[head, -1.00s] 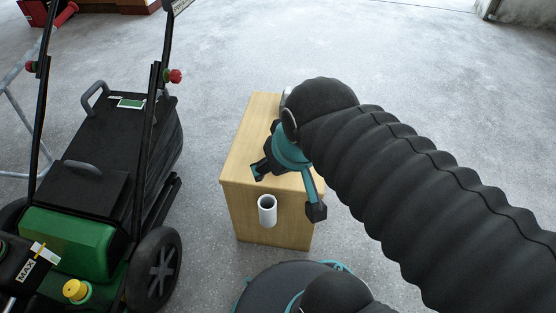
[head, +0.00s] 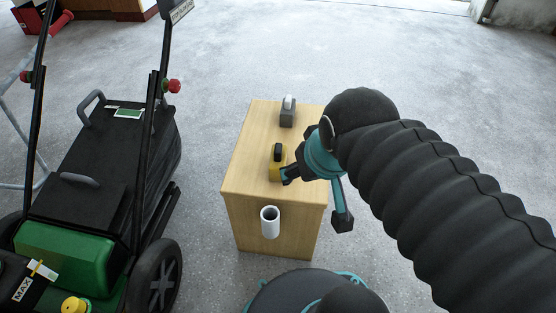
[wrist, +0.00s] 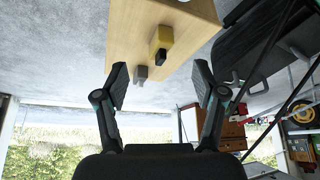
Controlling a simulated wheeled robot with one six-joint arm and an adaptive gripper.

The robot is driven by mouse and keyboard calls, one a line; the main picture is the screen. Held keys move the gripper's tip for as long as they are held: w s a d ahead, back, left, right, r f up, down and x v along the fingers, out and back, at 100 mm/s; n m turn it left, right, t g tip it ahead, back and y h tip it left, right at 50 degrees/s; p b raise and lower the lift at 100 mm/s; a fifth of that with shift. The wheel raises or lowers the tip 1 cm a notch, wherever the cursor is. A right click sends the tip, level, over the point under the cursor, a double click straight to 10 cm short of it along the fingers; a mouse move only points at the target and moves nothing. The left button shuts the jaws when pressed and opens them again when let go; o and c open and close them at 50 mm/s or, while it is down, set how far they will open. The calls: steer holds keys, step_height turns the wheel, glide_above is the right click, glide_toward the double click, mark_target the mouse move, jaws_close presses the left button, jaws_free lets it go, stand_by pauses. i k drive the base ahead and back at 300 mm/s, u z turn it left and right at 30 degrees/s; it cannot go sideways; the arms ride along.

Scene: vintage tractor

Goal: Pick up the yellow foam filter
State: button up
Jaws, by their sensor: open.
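The yellow foam filter (head: 274,172), with a black part on it, stands on top of a wooden cabinet (head: 247,165). In the wrist view the filter (wrist: 159,38) shows beyond the fingertips, sideways between the two fingers. My gripper (head: 316,198) is open and empty; in the head view it is over the cabinet's right side, just right of the filter. In the head view one fingertip overlaps the filter's right edge; I cannot tell whether they touch. Both open fingers of my gripper (wrist: 161,80) show in the wrist view.
A small grey block (head: 287,115) with a light top stands behind the filter on the cabinet. A white tube (head: 270,224) is at the cabinet's front face. A green and black mower (head: 95,190) stands to the left. Concrete floor is clear behind.

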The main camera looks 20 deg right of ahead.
mark_target(278, 158)
steer(key=u, duration=3.8)
steer(key=k, duration=2)
steer(key=z, duration=0.6)
